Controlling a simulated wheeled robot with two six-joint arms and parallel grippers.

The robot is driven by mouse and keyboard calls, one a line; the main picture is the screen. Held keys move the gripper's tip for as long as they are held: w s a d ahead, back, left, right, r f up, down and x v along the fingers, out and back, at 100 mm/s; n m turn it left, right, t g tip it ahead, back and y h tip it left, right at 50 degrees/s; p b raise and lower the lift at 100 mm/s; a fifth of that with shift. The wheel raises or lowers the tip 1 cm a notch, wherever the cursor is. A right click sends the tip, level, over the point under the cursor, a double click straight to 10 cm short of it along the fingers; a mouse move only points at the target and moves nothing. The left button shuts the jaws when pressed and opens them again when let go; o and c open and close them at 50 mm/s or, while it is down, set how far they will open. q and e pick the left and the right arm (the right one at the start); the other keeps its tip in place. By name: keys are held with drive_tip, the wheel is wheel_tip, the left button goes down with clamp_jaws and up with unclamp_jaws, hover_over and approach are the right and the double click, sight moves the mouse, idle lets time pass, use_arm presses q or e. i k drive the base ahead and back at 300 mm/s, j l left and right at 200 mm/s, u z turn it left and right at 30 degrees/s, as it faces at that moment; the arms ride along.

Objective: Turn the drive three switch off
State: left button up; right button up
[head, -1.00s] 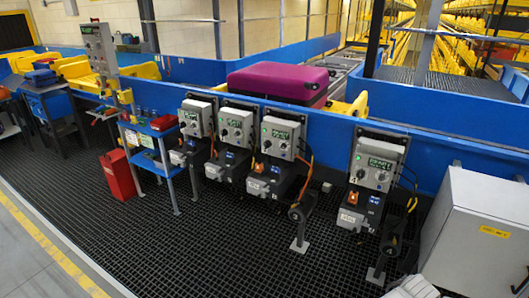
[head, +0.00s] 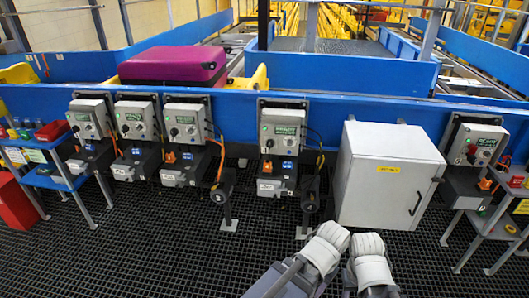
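A row of grey drive control boxes hangs on the blue conveyor side wall in the head view. Counting from the left, the third box (head: 185,124) has a green display, a dark knob and a small pilot light. Below it is a grey lower unit with an orange switch (head: 170,157). Its lettering and the switch position are too small to read. The fourth box (head: 283,130) is of the same kind and stands apart to the right. Pale and dark parts of my arms show at the bottom centre, well short of the boxes.
A white cabinet (head: 388,175) stands right of the fourth box, and another control box (head: 477,146) is beyond it. A blue stand (head: 45,180) is at the left. A purple suitcase (head: 172,66) lies on the conveyor. The dark grid floor (head: 150,250) in front is clear.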

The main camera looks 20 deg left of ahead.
sight(174, 131)
drive_tip(key=u, duration=1.35)
drive_tip(key=i+z, duration=0.1)
drive_tip(key=i, duration=0.95)
drive_tip(key=i+j+z, duration=0.1)
drive_tip(key=i, duration=0.95)
